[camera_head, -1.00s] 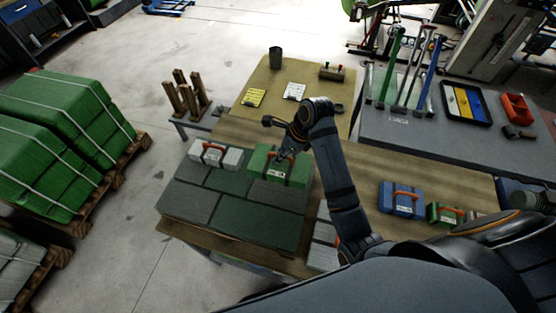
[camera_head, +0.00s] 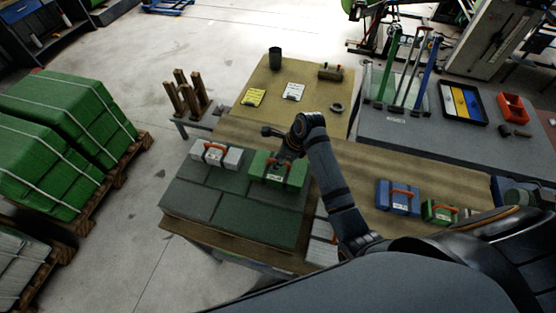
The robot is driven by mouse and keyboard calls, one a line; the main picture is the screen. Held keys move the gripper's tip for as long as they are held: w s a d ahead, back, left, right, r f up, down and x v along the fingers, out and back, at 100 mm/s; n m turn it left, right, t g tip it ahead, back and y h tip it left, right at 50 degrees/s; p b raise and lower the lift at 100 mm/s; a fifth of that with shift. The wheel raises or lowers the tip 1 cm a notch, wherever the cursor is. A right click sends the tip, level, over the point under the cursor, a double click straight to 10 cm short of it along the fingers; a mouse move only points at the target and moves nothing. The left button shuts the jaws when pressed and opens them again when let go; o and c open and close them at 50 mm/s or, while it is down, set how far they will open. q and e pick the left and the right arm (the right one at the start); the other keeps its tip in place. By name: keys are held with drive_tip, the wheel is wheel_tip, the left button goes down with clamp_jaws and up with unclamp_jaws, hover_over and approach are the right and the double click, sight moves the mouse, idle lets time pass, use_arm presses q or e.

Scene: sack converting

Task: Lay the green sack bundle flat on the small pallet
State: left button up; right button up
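The green sack bundle (camera_head: 295,176), with an orange strap and a white label, lies on the dark grey-green layer of the small pallet (camera_head: 180,228), at its back right corner. A grey bundle (camera_head: 232,160) with an orange strap lies to its left on the same layer. My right gripper (camera_head: 283,160) points down at the top of the green bundle, at or just above its strap. Its fingertips are small and dark, so whether they grip the strap cannot be made out. My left gripper is out of view.
Blue (camera_head: 399,202) and smaller green (camera_head: 441,213) bundles lie on the wooden table at right. A wooden post rack (camera_head: 186,97) stands behind. Large green stacks (camera_head: 45,130) on pallets stand at left. The front of the small pallet's layer is clear.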

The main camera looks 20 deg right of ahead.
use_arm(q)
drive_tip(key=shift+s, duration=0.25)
use_arm(e)
drive_tip(key=shift+r, duration=0.15)
drive_tip(key=shift+d+r, duration=0.2)
drive_tip(key=shift+r, duration=0.1)
use_arm(q)
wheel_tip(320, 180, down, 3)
drive_tip(key=b, duration=0.3)
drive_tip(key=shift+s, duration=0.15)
use_arm(e)
drive_tip(key=v, duration=1.1)
drive_tip(key=shift+s+r, duration=0.1)
drive_tip(key=shift+s, duration=0.1)
